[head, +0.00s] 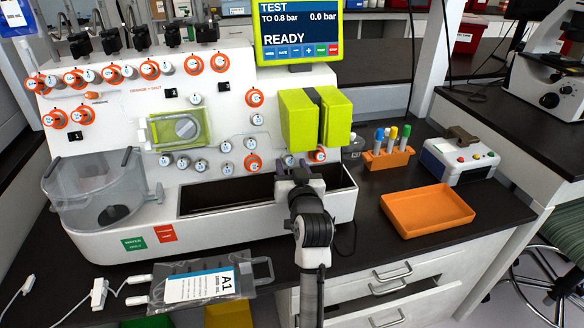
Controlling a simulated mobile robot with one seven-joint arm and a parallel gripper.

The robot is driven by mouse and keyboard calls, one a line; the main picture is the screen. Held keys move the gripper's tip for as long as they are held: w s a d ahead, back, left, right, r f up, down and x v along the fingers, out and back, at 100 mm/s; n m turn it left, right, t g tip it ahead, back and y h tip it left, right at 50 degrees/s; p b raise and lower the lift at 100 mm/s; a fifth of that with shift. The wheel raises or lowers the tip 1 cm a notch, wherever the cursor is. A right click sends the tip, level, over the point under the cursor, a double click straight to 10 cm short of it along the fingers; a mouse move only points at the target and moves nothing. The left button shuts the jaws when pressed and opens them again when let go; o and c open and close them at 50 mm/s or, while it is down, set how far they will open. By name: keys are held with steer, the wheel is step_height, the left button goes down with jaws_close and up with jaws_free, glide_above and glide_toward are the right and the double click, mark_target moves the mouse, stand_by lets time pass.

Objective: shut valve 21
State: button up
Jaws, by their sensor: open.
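The cell processor (240,120) is a white cabinet with rows of small round valves on its front. Some valves, such as one in the upper row (150,69), have orange surrounds, and others (199,166) show pale without orange. The print on the panel appears to read "orange = shut". The valve numbers are too small to read, so I cannot tell which is valve 21. My gripper (296,162) is open, below the yellow-green block, near the lower valve row. An orange valve (318,155) lies just right of it and another (253,163) to its left. My gripper hides part of the panel.
Yellow-green blocks (298,122) jut out above my gripper. A clear basin (75,195) hangs at left, and an open trough (222,196) runs below. An orange tray (428,207), tube rack (388,158) and bag A1 (200,286) lie on the bench.

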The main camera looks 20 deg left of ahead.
steer(key=b+v, duration=0.2)
steer(key=v, duration=1.1)
steer(key=shift+s, duration=0.4)
steer(key=shift+d, duration=0.25)
